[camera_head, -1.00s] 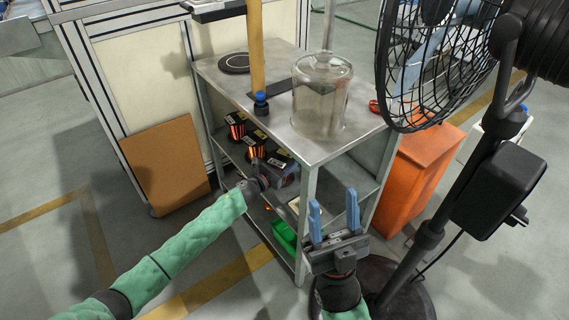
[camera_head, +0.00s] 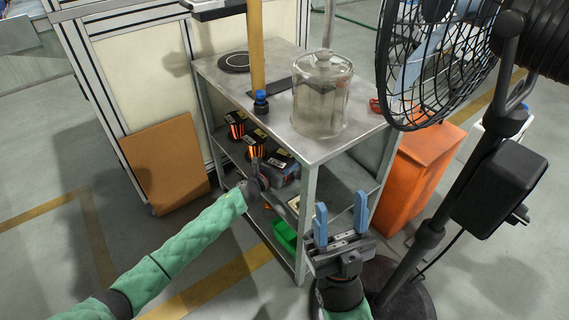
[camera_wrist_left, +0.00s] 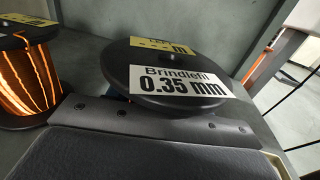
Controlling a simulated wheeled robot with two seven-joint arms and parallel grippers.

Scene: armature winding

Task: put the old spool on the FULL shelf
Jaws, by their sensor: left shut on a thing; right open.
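The spool (camera_head: 281,158) with a black flange and a white and yellow label is in my left gripper (camera_head: 284,172), on the middle shelf (camera_head: 340,185) of the metal rack. In the left wrist view, the held spool (camera_wrist_left: 180,78) reads "Brindlefil 0.35 mm", and its flange hides most of the fingers. I cannot tell whether it touches the shelf. Other spools with copper wire (camera_head: 236,125) stand beside it to the left; one (camera_wrist_left: 27,85) shows in the left wrist view. No FULL sign is legible. My right gripper (camera_head: 341,212) is open and empty in front of the rack.
The rack's top (camera_head: 270,120) carries a glass jar (camera_head: 321,95) and a black disc (camera_head: 236,62). A front post (camera_head: 306,225) stands between my grippers. A green bin (camera_head: 285,236) is lower down. A large fan (camera_head: 440,60) and an orange bin (camera_head: 415,175) are at the right.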

